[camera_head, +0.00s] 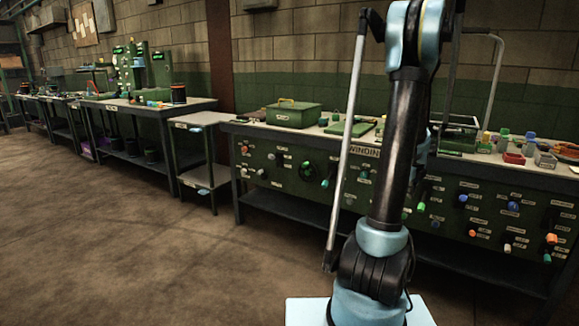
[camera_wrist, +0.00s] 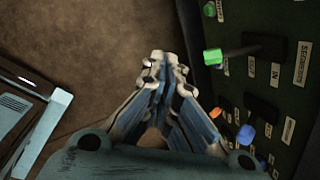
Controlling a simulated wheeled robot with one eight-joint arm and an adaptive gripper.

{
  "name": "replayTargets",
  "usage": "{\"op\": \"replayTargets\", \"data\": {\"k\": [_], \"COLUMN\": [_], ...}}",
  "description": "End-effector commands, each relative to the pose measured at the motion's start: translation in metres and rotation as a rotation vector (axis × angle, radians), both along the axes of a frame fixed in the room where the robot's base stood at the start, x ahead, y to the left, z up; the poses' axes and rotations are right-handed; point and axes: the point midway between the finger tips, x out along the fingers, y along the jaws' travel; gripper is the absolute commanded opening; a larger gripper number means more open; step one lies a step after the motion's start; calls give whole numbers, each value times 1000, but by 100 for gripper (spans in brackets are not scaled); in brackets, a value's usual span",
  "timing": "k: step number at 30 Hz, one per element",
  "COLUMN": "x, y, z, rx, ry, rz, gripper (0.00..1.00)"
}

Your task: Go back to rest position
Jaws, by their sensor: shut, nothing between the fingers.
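In the wrist view my gripper (camera_wrist: 165,62) has its two fingers together with nothing between them. It hangs over the brown floor (camera_wrist: 90,35), close to the dark green panel front (camera_wrist: 285,60) with a green knob, a blue knob and an orange knob. The fingertips look apart from the knobs. In the head view my arm (camera_head: 400,150) stands upright in front of the winding bench (camera_head: 300,165). My gripper does not show in the head view.
A green metal box (camera_head: 293,114) and several small coloured parts sit on the winding bench. A small side table (camera_head: 200,120) and a long workbench (camera_head: 130,103) with machines stand along the wall at left. The floor (camera_head: 130,240) at front left is clear.

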Motion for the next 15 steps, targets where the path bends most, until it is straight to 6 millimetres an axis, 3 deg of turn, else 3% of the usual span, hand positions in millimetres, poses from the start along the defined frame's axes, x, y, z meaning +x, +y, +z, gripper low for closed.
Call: {"op": "replayTargets", "data": {"k": [3, 15], "x": [-15, -76], "y": [35, 134], "z": [19, 60], "rx": [-40, -174], "ry": [23, 90], "rz": [168, 737], "gripper": [0, 0]}}
